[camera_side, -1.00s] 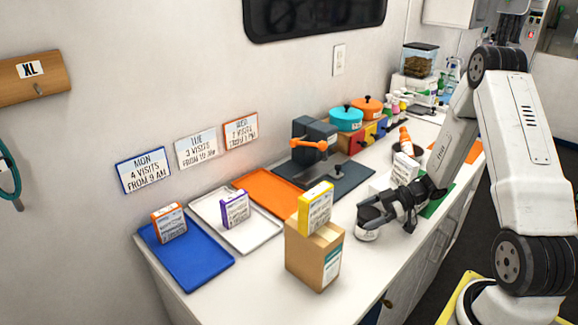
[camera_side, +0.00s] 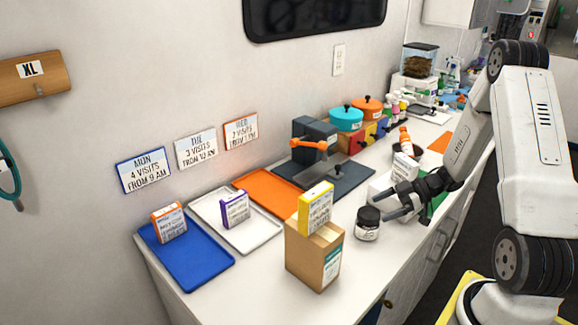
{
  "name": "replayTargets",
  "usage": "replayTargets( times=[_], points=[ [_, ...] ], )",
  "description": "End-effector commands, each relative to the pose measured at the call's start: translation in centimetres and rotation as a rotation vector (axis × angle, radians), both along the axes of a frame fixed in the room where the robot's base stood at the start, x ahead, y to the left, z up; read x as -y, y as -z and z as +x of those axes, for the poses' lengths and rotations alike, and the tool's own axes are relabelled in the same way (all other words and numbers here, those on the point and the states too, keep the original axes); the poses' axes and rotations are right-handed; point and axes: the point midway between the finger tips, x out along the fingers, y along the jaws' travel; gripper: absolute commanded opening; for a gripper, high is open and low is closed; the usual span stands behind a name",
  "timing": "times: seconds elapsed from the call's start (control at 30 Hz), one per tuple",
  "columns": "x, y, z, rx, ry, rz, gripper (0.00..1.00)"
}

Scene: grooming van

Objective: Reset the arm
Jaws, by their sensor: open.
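My gripper (camera_side: 392,208) is open and empty, low over the counter at the right. Its fingers point left toward a small jar with a black lid (camera_side: 368,223). The jar stands upright on the counter, just off the fingertips, with a narrow gap between. My arm reaches in from the right edge and bends down to the gripper.
A cardboard box (camera_side: 314,258) carries a yellow-topped carton (camera_side: 315,208). Blue (camera_side: 188,258), white (camera_side: 250,238) and orange (camera_side: 268,189) trays line the wall side. A dark press (camera_side: 315,147) is at the back.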

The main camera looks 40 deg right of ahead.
Motion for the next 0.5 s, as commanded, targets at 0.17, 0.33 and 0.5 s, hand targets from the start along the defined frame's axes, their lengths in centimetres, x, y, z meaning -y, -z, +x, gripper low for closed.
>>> replayTargets(
  times=[0.17,0.33,0.5],
  points=[
    [1.4,-0.8,-1.1,0.002,0.002,-0.001,1.0],
    [2.0,-1.3,-1.8,0.0,-0.001,0.001,1.0],
    [0.7,-0.5,-0.7,0.0,-0.003,0.002,1.0]
  ],
)
